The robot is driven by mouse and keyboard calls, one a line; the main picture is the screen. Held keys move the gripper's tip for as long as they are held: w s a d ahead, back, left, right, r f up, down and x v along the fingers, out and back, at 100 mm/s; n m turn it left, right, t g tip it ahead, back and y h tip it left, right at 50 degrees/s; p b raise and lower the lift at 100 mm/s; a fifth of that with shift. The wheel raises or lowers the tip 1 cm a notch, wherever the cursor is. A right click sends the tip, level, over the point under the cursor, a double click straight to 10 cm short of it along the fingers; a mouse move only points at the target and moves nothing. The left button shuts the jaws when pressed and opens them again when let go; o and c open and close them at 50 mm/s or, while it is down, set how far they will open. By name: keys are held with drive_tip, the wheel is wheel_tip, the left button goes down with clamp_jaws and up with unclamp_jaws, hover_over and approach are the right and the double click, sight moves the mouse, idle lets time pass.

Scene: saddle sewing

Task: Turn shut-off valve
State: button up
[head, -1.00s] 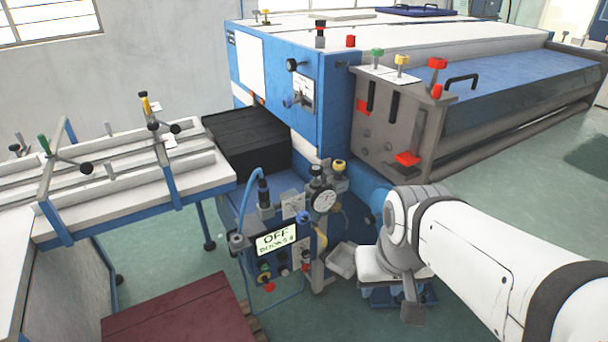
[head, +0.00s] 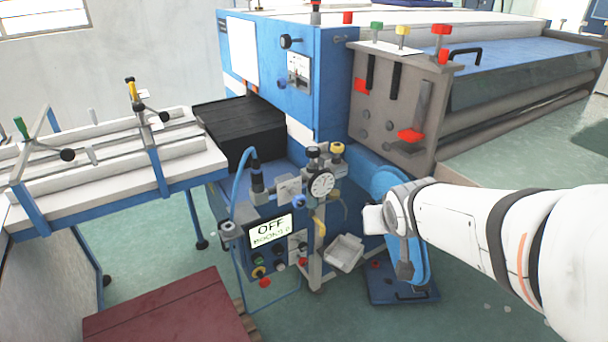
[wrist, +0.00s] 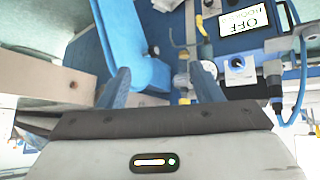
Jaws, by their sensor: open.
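A yellow lever (head: 320,228), which looks like the shut-off valve handle, is on the pipework right of the OFF display (head: 271,231). A round gauge (head: 321,184) is above it, with a yellow knob (head: 337,148) at the top. In the wrist view, a yellow lever (wrist: 200,25) shows near the upside-down display (wrist: 243,18). My gripper (wrist: 163,85) is open and empty, its fingers facing the pipework from a distance. In the head view, my wrist is right of the pipework, and the fingertips are hard to make out.
A grey tray (head: 345,252) sits low beside the pipework. A blue machine (head: 333,90) with grey rollers stands behind. A frame table (head: 110,165) is at left, and a dark red board (head: 165,308) lies in front. Green floor is open at lower centre.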

drive_tip(key=w+a+f+n+t+y+b, duration=0.25)
drive_tip(key=w+a+f+t+b, duration=0.3)
drive_tip(key=w+f+b, duration=0.4)
drive_tip(key=n+t+y+b, duration=0.1)
drive_tip(key=n+y+b, duration=0.2)
drive_tip(key=y+b, duration=0.4)
approach(302, 204)
drive_tip(key=shift+y, duration=0.25)
drive_tip(key=x, duration=0.3)
drive_tip(key=p+x, duration=0.1)
drive_tip(key=x, duration=0.1)
drive_tip(key=shift+w+d+f, duration=0.1)
drive_tip(key=shift+d+f, duration=0.2)
drive_tip(key=shift+f, duration=0.05)
drive_tip(key=shift+w+a+n, duration=0.1)
drive_tip(key=shift+a+n, duration=0.15)
drive_tip(key=x, duration=0.2)
drive_tip(key=b+x, duration=0.1)
drive_tip(key=x, duration=0.4)
drive_tip(key=shift+w+a+r, duration=0.15)
drive_tip(key=shift+a+r, duration=0.05)
drive_tip(key=shift+r, duration=0.05)
drive_tip(key=shift+c, duration=0.3)
drive_tip(key=shift+d, duration=0.1)
drive_tip(key=c, duration=0.9)
